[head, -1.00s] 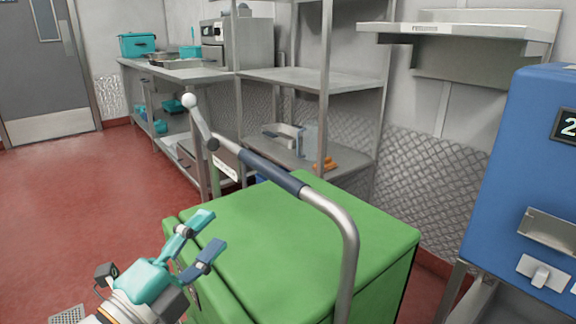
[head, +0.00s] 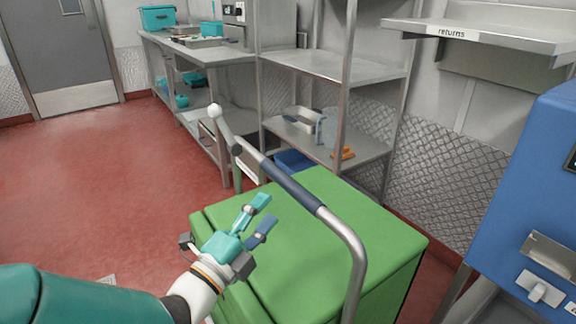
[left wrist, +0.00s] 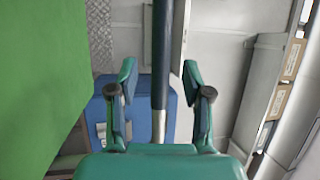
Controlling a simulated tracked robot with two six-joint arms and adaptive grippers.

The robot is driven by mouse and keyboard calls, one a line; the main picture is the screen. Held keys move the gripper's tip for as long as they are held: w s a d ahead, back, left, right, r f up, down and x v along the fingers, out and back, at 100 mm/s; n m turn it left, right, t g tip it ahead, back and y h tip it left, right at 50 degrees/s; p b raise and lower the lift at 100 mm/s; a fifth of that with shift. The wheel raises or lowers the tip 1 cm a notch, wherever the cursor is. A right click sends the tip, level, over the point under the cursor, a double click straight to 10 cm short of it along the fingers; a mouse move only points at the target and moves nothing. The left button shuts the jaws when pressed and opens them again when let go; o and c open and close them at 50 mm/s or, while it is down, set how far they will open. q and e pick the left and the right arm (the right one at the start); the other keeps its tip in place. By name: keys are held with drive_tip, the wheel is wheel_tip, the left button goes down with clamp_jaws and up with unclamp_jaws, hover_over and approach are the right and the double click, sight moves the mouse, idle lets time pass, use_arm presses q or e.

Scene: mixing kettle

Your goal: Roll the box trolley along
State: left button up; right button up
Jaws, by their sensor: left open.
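The box trolley is a green box (head: 330,240) with a bent metal push handle that has a dark blue grip (head: 290,190). A lever with a white knob (head: 215,110) stands at the handle's left end. My left gripper (head: 264,213) is open and empty, just left of the grip in the head view. In the left wrist view the dark grip bar (left wrist: 160,40) runs between the two spread fingers (left wrist: 159,78); I cannot tell how far ahead of them it is. The green box fills the left of that view. My right gripper is not in view.
A blue machine (head: 535,190) stands to the right. Steel shelves (head: 335,66) and a counter (head: 200,52) line the wall behind the trolley. A blue bin (head: 292,160) sits under the shelves. Open red floor (head: 90,190) lies to the left, with a grey door (head: 70,50) beyond.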

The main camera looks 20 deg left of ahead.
sight(288, 186)
use_arm(q)
drive_tip(key=p+x, duration=0.3)
drive_tip(key=shift+w+r, duration=0.15)
drive_tip(key=shift+r, duration=0.1)
drive_tip(key=shift+f+x, duration=0.2)
drive_tip(key=shift+x, duration=2.55)
clamp_jaws()
drive_tip(key=shift+f, duration=0.1)
